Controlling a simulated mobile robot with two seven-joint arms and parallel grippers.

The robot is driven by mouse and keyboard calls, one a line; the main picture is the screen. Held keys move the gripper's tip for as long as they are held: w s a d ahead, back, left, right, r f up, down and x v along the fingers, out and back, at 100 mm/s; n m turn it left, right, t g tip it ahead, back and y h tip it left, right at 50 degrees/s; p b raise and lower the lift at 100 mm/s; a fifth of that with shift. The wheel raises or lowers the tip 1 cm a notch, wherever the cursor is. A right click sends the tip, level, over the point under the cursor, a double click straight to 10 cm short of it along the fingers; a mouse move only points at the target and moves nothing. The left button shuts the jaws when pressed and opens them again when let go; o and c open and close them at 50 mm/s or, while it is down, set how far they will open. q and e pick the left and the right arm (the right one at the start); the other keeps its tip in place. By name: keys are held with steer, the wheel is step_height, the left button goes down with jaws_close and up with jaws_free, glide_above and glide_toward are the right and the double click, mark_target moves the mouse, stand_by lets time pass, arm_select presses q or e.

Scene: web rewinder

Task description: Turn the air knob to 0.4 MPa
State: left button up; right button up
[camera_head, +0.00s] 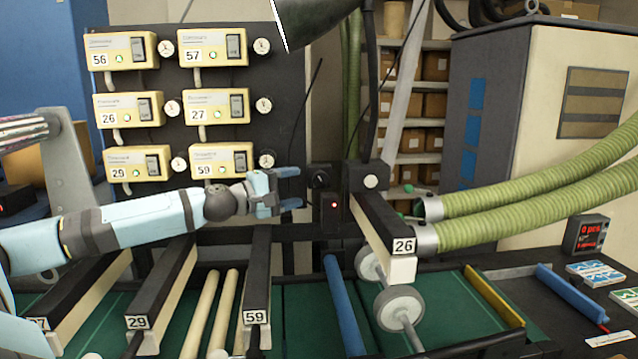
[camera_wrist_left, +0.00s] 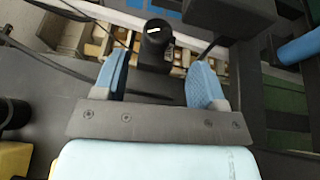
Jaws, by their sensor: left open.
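The black air knob (camera_head: 320,178) is on a dark upright beside the black block at the middle of the head view. In the left wrist view, the knob (camera_wrist_left: 155,40) has a short white line on its face and sits beyond the fingertips, roughly between them. My left gripper (camera_head: 298,188) reaches in from the left with its blue fingers spread, pointing at the knob. In the left wrist view, the open gripper (camera_wrist_left: 160,68) holds nothing, and a gap seems to remain before the knob. No pressure reading is legible. My right gripper is not in view.
A board with several yellow controller boxes (camera_head: 215,108) and small dials stands behind my left arm. The black arm labelled 26 (camera_head: 385,222) with rollers is right of the knob. Green hoses (camera_head: 540,200) run at the right. A red indicator light (camera_head: 334,205) glows below the knob.

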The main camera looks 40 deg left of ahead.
mark_target(317, 180)
arm_select(q)
steer(key=b+x, duration=0.6)
steer(key=shift+w, duration=0.1)
steer(key=shift+w+d+r, duration=0.15)
steer(key=shift+w, duration=0.1)
steer(key=c, duration=0.9)
steer(key=shift+r, duration=0.15)
